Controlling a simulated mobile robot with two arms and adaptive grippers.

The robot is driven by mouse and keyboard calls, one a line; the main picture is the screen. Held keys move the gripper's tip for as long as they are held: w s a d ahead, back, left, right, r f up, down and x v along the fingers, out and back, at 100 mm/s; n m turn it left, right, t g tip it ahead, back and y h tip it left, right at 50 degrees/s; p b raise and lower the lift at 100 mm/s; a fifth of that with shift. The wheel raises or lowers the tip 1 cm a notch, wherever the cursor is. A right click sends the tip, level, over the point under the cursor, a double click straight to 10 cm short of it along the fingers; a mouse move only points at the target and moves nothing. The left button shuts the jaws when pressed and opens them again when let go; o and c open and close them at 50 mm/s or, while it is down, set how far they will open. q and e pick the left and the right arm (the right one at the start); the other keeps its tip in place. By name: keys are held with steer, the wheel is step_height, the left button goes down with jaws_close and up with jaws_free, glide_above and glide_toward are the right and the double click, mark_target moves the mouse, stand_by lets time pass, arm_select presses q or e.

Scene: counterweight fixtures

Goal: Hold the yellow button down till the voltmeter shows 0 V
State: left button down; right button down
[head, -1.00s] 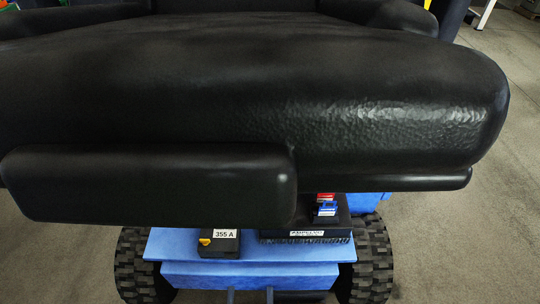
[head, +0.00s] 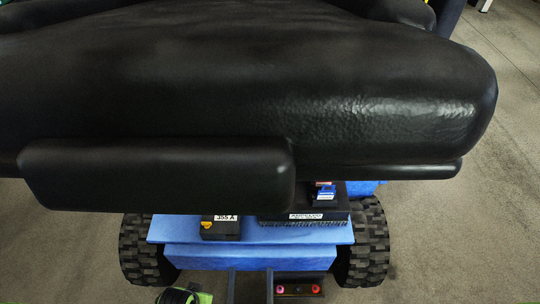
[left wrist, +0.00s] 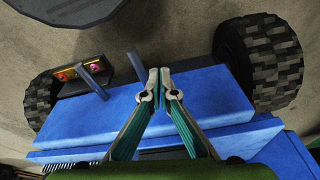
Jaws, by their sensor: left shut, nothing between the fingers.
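A small yellow part (head: 207,225) shows on the front of a black box (head: 222,233) labelled 355 A, on a blue wheeled body. I cannot tell whether this is the task's button. No voltmeter reading can be made out in either view. My left gripper (left wrist: 159,83) is shut and empty in the left wrist view, with its fingertips together over the blue body (left wrist: 100,120). My right gripper is not in view.
A large black padded form hides most of the head view. A wider black box (head: 304,222) with red and blue parts stands beside the labelled box. A panel with two red-pink round parts (head: 299,288) lies at the front. Treaded wheels (head: 365,240) flank the body, with upright posts (head: 268,285) at the front.

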arm_select(q)
steer(key=w+d+r+n+t+h, duration=0.15)
steer(key=w+r, duration=0.25)
steer(key=r, duration=0.5)
steer(key=w+d+r+n+t, duration=0.1)
steer(key=w+d+r, duration=0.25)
steer(key=r, duration=0.55)
steer(key=w+d+n+t+h, duration=0.1)
steer(key=w+d+n, duration=0.2)
steer(key=w, duration=0.3)
steer(key=w+d+n+t+h, duration=0.2)
steer(key=w+d+n, duration=0.2)
steer(key=w+d, duration=0.2)
steer(key=w+d+n+t+h+p, duration=0.1)
steer(key=w+d+n, duration=0.3)
steer(key=w, duration=0.4)
steer(key=shift+d+r+h, duration=0.25)
steer(key=shift+d+r, duration=0.05)
steer(key=shift+d, duration=0.45)
steer(key=shift+w+d+n+t, duration=0.2)
steer(key=shift+w+n+t, duration=0.15)
steer(key=shift+w+n, duration=0.3)
